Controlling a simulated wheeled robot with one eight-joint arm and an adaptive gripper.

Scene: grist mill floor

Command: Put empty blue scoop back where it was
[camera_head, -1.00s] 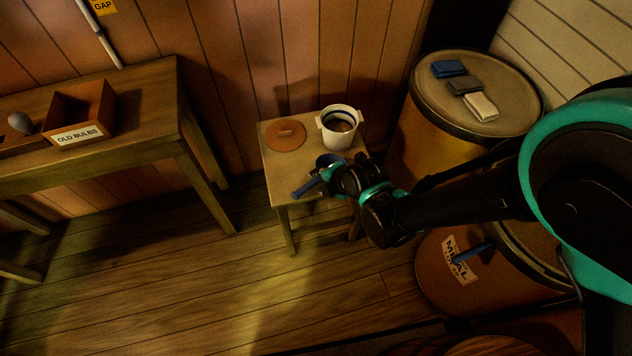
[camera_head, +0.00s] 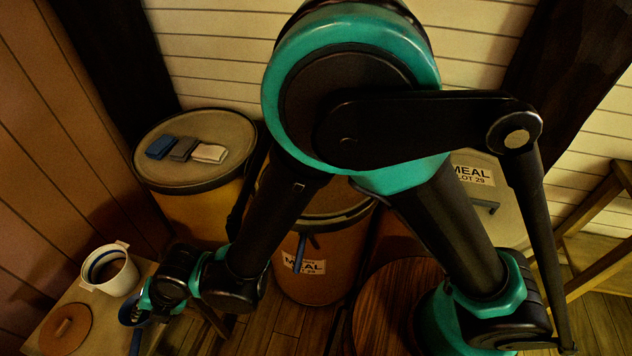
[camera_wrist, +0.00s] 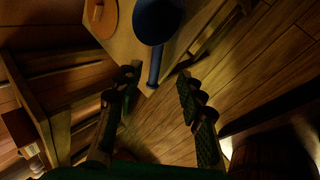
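A blue scoop (camera_head: 133,313) is at the front corner of a small wooden table (camera_head: 38,346). In the wrist view the scoop's round bowl (camera_wrist: 157,20) is over the tabletop and its handle points toward me, near the table's corner. My gripper (camera_wrist: 157,84) is open. Its fingers stand apart on either side of the handle's end, with a gap on both sides. In the head view my gripper (camera_head: 146,305) is beside the scoop and partly covers it. The inside of the bowl cannot be made out.
A white two-handled pot (camera_head: 120,283) and a round brown lid (camera_head: 65,330) are on the small table. A drum (camera_head: 185,187) behind carries folded cloths (camera_head: 184,149). A MEAL drum (camera_head: 325,284) has a blue handle-like piece (camera_head: 299,254) on its front. Another MEAL drum is further right.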

